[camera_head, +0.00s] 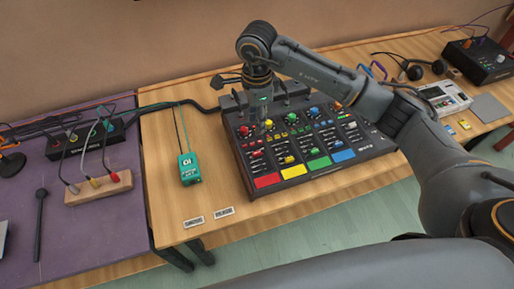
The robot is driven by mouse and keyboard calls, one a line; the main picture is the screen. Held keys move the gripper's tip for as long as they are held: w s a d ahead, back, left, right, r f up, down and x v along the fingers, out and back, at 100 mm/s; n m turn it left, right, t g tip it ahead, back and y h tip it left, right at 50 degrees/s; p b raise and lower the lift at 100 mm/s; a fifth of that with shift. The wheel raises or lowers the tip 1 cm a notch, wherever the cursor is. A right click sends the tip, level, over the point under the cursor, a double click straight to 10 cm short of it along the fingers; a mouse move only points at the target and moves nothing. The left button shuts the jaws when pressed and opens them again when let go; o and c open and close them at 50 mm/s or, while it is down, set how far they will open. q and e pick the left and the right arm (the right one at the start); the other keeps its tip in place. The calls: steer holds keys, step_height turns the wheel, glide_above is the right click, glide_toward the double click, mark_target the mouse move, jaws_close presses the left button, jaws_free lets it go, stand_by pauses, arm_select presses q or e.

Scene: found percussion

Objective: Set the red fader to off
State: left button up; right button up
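The mixer (318,166) is a dark console on the wooden table, with knobs, slots and a front row of red, yellow, green and blue pads. The red pad (267,181) is at its left front. Behind it, in the leftmost column, a small red fader cap (257,154) shows; its exact setting is too small to read. My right gripper (264,127) points down over the left part of the mixer, behind the red cap. Its fingers look close together, but are too small to tell open from shut, and contact with the panel is unclear. My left gripper is out of view.
A teal box (189,168) with a cable stands left of the mixer. A purple table (95,223) on the left holds a wooden block (98,187) with plugs. Headphones (412,70) lie at the back right.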

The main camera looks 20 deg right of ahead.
mark_target(257, 152)
step_height(257, 152, down, 12)
steer(key=p, duration=0.3)
steer(key=shift+f+p, duration=0.25)
steer(key=shift+p, duration=0.1)
steer(key=shift+f, duration=0.6)
jaws_close()
